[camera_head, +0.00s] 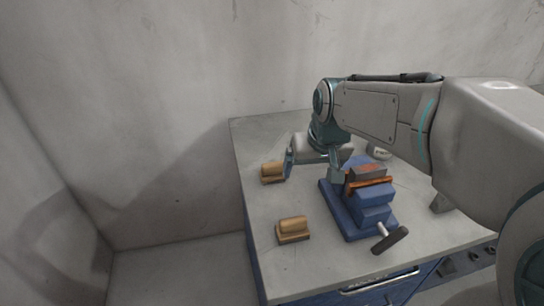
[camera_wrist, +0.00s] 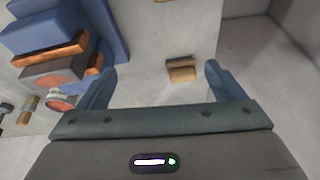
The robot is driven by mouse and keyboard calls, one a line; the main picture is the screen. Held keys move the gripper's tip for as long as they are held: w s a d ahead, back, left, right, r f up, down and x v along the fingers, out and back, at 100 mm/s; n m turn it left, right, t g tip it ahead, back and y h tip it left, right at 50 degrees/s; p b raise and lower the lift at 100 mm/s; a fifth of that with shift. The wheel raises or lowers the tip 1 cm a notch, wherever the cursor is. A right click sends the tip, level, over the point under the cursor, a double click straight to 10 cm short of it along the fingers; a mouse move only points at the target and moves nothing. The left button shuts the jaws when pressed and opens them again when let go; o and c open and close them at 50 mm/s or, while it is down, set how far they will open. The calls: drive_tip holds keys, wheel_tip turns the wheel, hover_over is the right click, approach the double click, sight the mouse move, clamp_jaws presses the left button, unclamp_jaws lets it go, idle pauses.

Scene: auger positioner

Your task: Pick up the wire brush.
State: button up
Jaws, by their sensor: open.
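Two similar tan, wooden-looking blocks with raised tops lie on the workbench; I cannot make out bristles or tell which is the wire brush. The rear block (camera_head: 273,172) is near the left edge, just left of my gripper (camera_head: 312,162). The front block (camera_head: 293,229) lies closer to the front. In the wrist view one tan block (camera_wrist: 181,72), apparently the rear one, shows beyond and between my open fingertips (camera_wrist: 160,70). Nothing is between my fingers. They do not touch the block.
The workbench (camera_head: 262,205) is bare between the two tan blocks; a wall stands behind.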

drive_tip(key=n+b, duration=0.1)
approach(273, 163)
drive_tip(key=s+r, duration=0.3)
drive_tip(key=shift+t, duration=0.4)
drive_tip(key=x, duration=0.9)
drive_tip(key=shift+w+d, duration=0.15)
drive_tip(key=shift+d, duration=0.1)
drive_tip(key=shift+p+x, duration=0.35)
drive_tip(key=shift+x, duration=2.25)
drive_tip(key=shift+w+r, duration=0.1)
drive_tip(key=shift+w, duration=0.1)
drive_tip(key=c, duration=1.2)
drive_tip(key=shift+r, duration=0.1)
